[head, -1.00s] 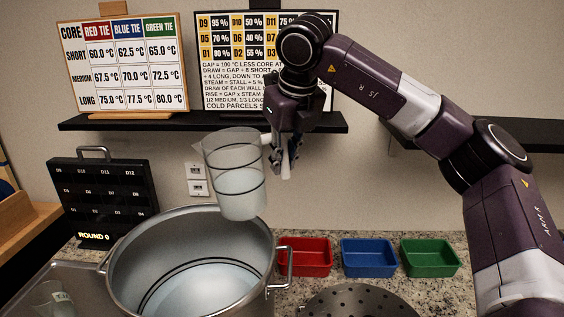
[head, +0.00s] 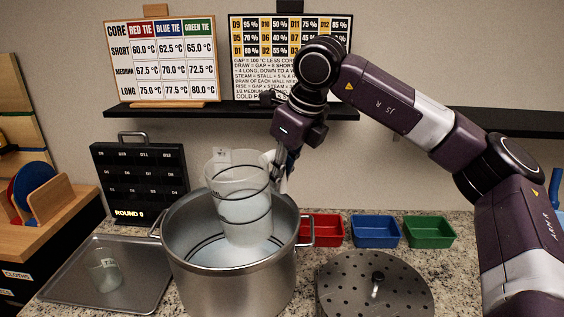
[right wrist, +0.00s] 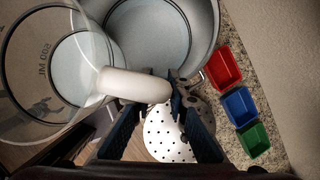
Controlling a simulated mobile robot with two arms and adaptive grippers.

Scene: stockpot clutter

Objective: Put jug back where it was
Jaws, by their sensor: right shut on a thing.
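The clear jug (head: 236,190) has dark bands, a white handle and pale liquid inside. It looks nearly upright, and in the head view its lower part overlaps the opening of the steel stockpot (head: 190,285). I cannot tell how far above or inside the pot its base is. My right gripper (head: 281,170) is shut on the jug's handle. In the right wrist view the jug (right wrist: 60,110) fills the left, its handle reaching between the fingers (right wrist: 160,115), with the pot (right wrist: 205,30) behind. My left gripper is not in view.
A metal tray (head: 65,285) with a small glass beaker (head: 104,272) lies left of the pot. A perforated lid (head: 345,285) lies to the right. Red (head: 322,229), blue (head: 375,232) and green (head: 429,232) bins line the wall under a black shelf (head: 180,111).

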